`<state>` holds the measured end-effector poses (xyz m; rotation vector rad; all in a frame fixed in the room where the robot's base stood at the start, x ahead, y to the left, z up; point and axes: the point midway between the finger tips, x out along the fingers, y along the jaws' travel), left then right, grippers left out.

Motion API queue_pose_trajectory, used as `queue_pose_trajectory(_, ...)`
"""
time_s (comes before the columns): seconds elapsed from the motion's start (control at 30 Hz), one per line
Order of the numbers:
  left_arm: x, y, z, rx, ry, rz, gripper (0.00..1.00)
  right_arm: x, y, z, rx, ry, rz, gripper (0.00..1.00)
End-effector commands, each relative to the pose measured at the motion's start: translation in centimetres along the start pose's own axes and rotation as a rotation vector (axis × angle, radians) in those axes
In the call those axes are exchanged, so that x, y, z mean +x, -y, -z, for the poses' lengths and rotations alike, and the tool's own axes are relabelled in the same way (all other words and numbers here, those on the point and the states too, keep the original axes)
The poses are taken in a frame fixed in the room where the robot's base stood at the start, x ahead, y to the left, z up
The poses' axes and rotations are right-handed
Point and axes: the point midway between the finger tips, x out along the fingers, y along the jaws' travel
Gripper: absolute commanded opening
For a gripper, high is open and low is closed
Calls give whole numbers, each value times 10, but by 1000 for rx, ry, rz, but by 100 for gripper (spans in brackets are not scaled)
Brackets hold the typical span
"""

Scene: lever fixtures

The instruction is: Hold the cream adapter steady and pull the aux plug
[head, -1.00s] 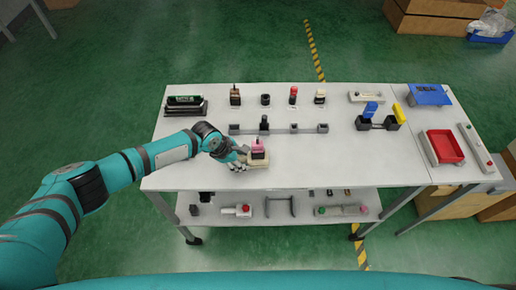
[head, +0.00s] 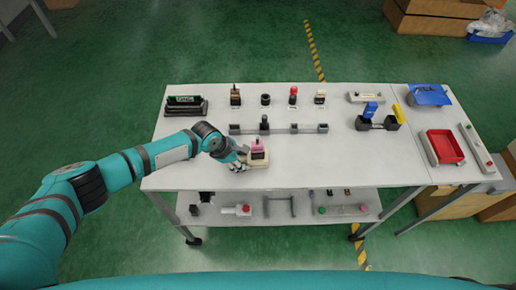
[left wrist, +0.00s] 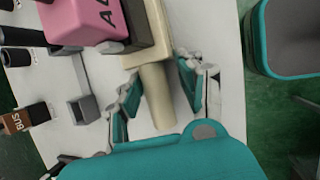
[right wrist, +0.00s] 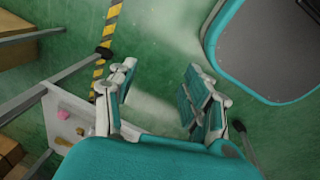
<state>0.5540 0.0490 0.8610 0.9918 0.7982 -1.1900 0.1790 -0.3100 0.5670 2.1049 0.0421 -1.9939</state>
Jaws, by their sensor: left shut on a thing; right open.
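The cream adapter (head: 258,164) lies near the front edge of the white table; its cream handle (left wrist: 158,95) points toward my left gripper in the left wrist view. A pink plug (head: 257,146) sits on a dark base on top of it; it also shows in the left wrist view (left wrist: 85,22), with dark lettering partly cut off. My left gripper (head: 242,162) is shut on the handle, one finger on each side (left wrist: 158,98). My right gripper (right wrist: 157,95) is open and empty, over the green floor away from the adapter; it is out of the head view.
A grey rail (head: 278,129) with several sockets lies behind the adapter. Several small plugs stand farther back, one with a red top (head: 293,91). A red tray (head: 445,147) and a blue lever (head: 371,108) are at the right. The table right of the adapter is clear.

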Motion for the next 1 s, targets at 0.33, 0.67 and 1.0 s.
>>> queue_pose_trajectory(0.33, 0, 0, 0, 0, 0, -1, 0, -47, -140, 103, 97, 59, -243, 50)
queue_pose_trajectory(0.67, 0, 0, 0, 0, 0, 0, 0, -132, -261, 173, 275, 101, -485, 50)
queue_pose_trajectory(1.0, 0, 0, 0, 0, 0, 0, 0, -260, -358, 231, 556, 117, -691, 50)
